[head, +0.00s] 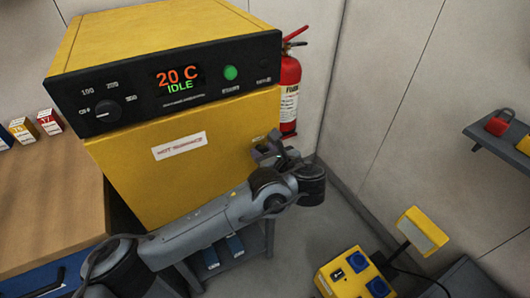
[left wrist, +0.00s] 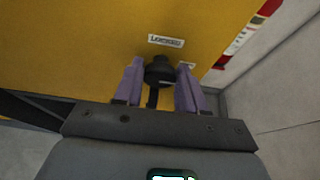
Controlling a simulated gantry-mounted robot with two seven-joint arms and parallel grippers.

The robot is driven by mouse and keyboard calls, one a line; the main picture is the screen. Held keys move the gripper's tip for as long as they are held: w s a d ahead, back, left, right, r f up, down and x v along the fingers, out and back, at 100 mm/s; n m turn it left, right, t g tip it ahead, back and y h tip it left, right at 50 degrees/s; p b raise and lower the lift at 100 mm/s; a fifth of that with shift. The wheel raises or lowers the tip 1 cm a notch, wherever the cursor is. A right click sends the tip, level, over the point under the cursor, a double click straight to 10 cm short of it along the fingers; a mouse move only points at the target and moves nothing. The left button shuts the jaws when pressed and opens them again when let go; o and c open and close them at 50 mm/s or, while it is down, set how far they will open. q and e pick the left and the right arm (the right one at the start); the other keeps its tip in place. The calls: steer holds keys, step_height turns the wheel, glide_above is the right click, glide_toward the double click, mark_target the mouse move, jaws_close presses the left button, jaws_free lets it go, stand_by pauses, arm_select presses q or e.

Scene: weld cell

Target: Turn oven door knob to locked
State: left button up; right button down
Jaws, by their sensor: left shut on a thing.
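The yellow oven (head: 130,175) shows in the head view with a dark control panel (head: 170,85) reading 20 C and IDLE. In the left wrist view the black door knob (left wrist: 158,70) sits on the yellow door between the purple fingers of my left gripper (left wrist: 159,90), which is shut on it. A white label (left wrist: 166,41) reading LOCKED is above the knob. A second label (left wrist: 187,65) to its right is partly hidden by a finger. In the head view my left gripper (head: 267,150) is at the door's right edge and the knob cannot be made out. My right gripper is not in view.
A red fire extinguisher (head: 289,95) stands right behind the oven. A wooden bench (head: 50,190) is at left. A yellow box with blue sockets (head: 354,274) is at lower right. A wall shelf (head: 490,140) holds a red padlock (head: 498,122).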

arm_select(q)
steer(key=shift+a+n+h, duration=0.15)
steer(key=shift+n+h, duration=0.25)
steer(key=shift+n, duration=0.4)
steer(key=shift+s+a+f+n+t+h+b, duration=0.1)
steer(key=shift+n+t+h+b, duration=0.1)
steer(key=shift+n+t+h, duration=0.2)
steer(key=shift+f+n+t+h+b, duration=0.1)
steer(key=shift+n+t+h+b, duration=0.15)
steer(key=shift+n, duration=0.25)
steer(key=shift+s+a+f+n+t+h+b, duration=0.1)
steer(key=shift+n+t+h+b, duration=0.5)
steer(key=shift+n+b, duration=2)
steer(key=shift+a+f+n+t+h+b, duration=0.2)
steer(key=shift+n+t+b, duration=0.65)
steer(key=shift+b, duration=3.5)
steer(key=shift+s+d+f+n+t+h+b, duration=0.1)
steer(key=shift+n+t+h+b, duration=0.55)
steer(key=shift+n+b, duration=1.9)
steer(key=shift+r+m+b, duration=0.1)
steer(key=shift+m+b, duration=0.8)
steer(key=o, duration=1)
